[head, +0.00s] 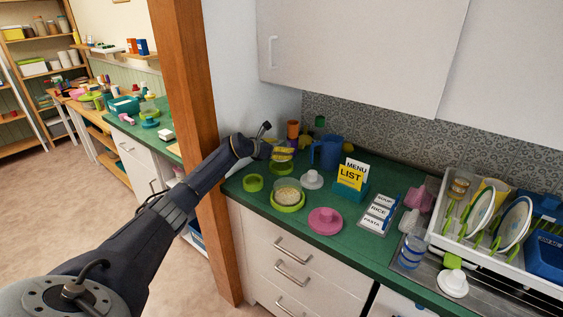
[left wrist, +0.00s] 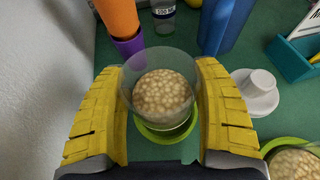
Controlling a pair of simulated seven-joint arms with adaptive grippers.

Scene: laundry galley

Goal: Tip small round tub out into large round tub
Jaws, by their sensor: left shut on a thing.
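The small round tub (left wrist: 163,92) has clear walls and a green lower part, and holds pale bean-like pieces. My left gripper (head: 283,154) is shut on it, with a yellow finger on each side of the tub in the left wrist view (left wrist: 162,105). The tub looks upright; in the head view the fingers partly hide it. The large round tub (head: 288,198), clear with a green base, stands on the counter nearer the front and also holds pale pieces. Its edge shows at the lower right of the left wrist view (left wrist: 292,160). My right gripper is not in view.
A green ring-like piece (head: 253,183), a white knobbed lid (head: 312,180) and a pink round piece (head: 325,221) lie around the large tub. A blue jug (head: 327,152) and a menu holder (head: 350,189) stand behind. A dish rack (head: 445,243) is at right.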

